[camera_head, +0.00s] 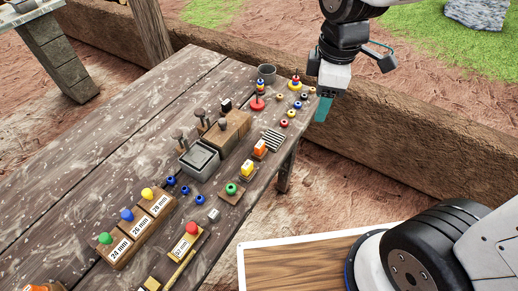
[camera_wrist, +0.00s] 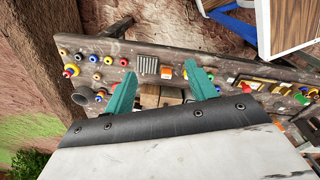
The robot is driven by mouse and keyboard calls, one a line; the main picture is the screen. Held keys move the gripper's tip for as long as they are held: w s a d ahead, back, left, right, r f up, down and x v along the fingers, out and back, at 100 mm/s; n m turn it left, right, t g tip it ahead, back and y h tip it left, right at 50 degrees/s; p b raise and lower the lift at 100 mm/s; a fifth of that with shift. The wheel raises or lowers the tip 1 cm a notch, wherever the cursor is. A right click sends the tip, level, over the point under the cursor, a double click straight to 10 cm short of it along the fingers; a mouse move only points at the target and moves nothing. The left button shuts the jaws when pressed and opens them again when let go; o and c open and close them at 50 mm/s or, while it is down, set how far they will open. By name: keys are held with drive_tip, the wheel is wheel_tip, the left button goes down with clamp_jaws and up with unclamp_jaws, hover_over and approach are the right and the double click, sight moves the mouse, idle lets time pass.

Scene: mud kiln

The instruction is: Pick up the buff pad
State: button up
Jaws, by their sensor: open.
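My gripper (camera_head: 323,106) hangs beyond the far right end of the wooden table (camera_head: 95,135), clear of it. In the wrist view its two teal fingers (camera_wrist: 160,70) are spread apart with nothing held between them. I cannot pick out a buff pad with certainty. A tan block (camera_head: 228,131) stands mid-table beside a grey square tray (camera_head: 186,163). A striped plate (camera_head: 274,138) lies near the table's right edge, and it also shows in the wrist view (camera_wrist: 148,65). An orange-and-white block (camera_head: 260,147) sits just in front of the striped plate.
A labelled wooden rack (camera_head: 137,228) with coloured knobs stands at the near left. A low mud wall (camera_head: 400,150) runs behind. The table's left side is mostly clear.

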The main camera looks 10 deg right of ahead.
drive_tip(key=w+a+f+n, duration=0.4)
drive_tip(key=a+f+n, duration=0.2)
drive_tip(key=n, duration=0.7)
hover_over(260, 144)
drive_tip(key=shift+g, duration=0.3)
drive_tip(key=f, duration=0.8)
drive_tip(key=shift+s+f, duration=0.3)
drive_tip(key=shift+n, duration=0.4)
drive_tip(key=f, duration=0.8)
drive_tip(key=shift+w+f, duration=0.25)
drive_tip(key=c, duration=1.1)
